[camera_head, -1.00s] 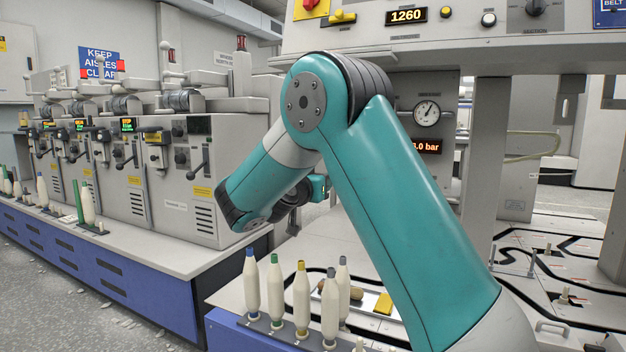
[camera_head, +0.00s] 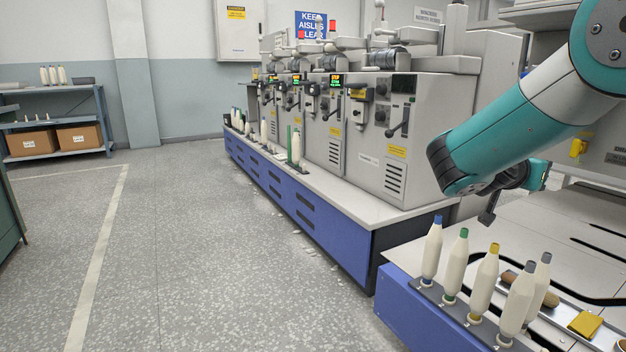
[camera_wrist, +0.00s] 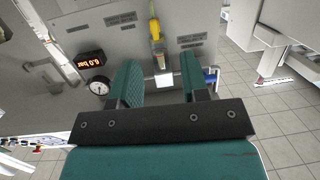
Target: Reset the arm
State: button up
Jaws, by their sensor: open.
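My gripper (camera_wrist: 160,78) shows in the wrist view with its two teal fingers spread apart and nothing between them. Beyond the fingers are a grey machine panel, a gauge (camera_wrist: 98,87) and a red "6.0 bar" display (camera_wrist: 91,59). In the head view my teal arm comes in from the right edge, bent, with its wrist end raised above the bench. The gripper is only partly visible there, behind the forearm. It appears clear of the bobbins.
Several cream bobbins with coloured tips, such as the yellow-tipped one (camera_head: 483,282), stand at the bench's front edge. A yellow block (camera_head: 585,324) lies behind them. Winding machines (camera_head: 420,130) line the blue bench. A shelf (camera_head: 50,105) stands far left. The floor (camera_head: 190,230) at left is open.

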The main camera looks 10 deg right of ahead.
jog(key=s+a+f+n+y+p, duration=0.1)
jog(key=s+a+f+n+y, duration=0.1)
jog(key=s+a+n+y, duration=0.3)
jog(key=s+a+f+n+g+y+p, duration=0.1)
jog(key=a+f+y, duration=0.15)
jog(key=a, duration=0.45)
jog(key=s+a+f+n+y, duration=0.1)
jog(key=s+a+n+y, duration=0.2)
jog(key=a+y, duration=0.25)
jog(key=s+a+r+n+g+y+p, duration=0.1)
jog(key=s+a+n+g+y, duration=0.2)
jog(key=s+a+n, duration=0.6)
jog(key=s+a+r+n+g+y+p, duration=0.1)
jog(key=s+a+n+g+y, duration=0.15)
jog(key=s+a, duration=0.65)
jog(key=s+d+r+p, duration=0.1)
jog(key=r+p, duration=1.7)
jog(key=p, duration=0.1)
jog(key=s+d+r+p, duration=0.1)
jog(key=d+r+p, duration=0.1)
jog(key=r+p, duration=1.7)
jog(key=shift+s+d+r+m, duration=0.15)
jog(key=shift+d+r+m, duration=0.05)
jog(key=shift+m, duration=0.25)
